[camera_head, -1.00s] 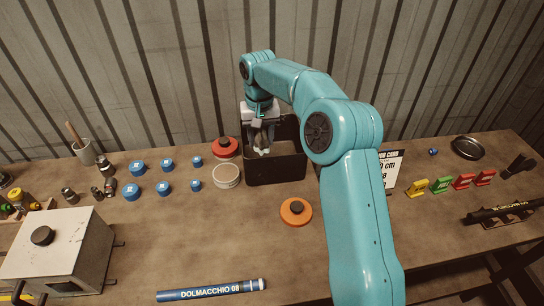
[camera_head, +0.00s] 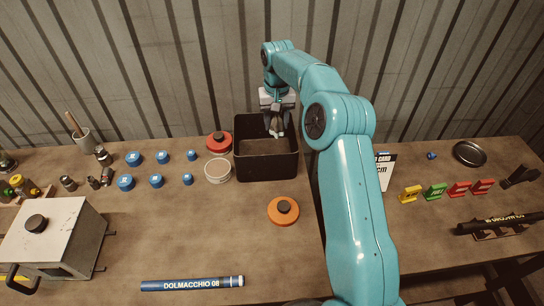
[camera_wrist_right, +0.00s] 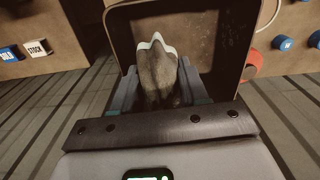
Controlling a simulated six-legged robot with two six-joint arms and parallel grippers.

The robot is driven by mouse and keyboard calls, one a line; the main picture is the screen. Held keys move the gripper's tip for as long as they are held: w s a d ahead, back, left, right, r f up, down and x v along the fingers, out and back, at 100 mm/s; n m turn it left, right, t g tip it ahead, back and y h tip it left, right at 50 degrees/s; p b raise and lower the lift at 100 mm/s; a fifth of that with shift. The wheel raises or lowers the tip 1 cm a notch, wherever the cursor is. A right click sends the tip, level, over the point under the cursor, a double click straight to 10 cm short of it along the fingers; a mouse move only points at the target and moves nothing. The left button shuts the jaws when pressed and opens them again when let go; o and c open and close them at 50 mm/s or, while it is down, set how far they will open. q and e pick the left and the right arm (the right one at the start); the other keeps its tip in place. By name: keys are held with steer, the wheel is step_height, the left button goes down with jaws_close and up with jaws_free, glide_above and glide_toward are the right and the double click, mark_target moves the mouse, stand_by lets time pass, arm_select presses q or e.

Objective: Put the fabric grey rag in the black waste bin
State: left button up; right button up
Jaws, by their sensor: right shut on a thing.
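The black waste bin (camera_head: 267,168) stands at the back middle of the bench, open at the top. My right gripper (camera_head: 277,118) points down over the back right part of the bin's opening. It is shut on the grey rag (camera_head: 277,132), whose lower end hangs from between the fingers. In the right wrist view the rag (camera_wrist_right: 158,72) is a bunched grey-brown cloth with a pale edge, pinched between the fingers, with the bin (camera_wrist_right: 205,22) behind it. I cannot tell whether the rag's tip is below the bin's rim. My left gripper is not in view.
An orange disc (camera_head: 283,211) lies in front. A white card (camera_head: 386,171) stands to the right, partly behind my arm.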

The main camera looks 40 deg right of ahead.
step_height(320, 180, down, 12)
steer(key=shift+w+a+r, duration=0.1)
steer(key=shift+w+r, duration=0.05)
steer(key=shift+a+f, duration=0.1)
steer(key=shift+f, duration=0.15)
step_height(320, 180, down, 4)
steer(key=shift+r+b, duration=0.1)
steer(key=shift+b, duration=0.45)
steer(key=o, duration=1)
steer(key=shift+f, duration=0.2)
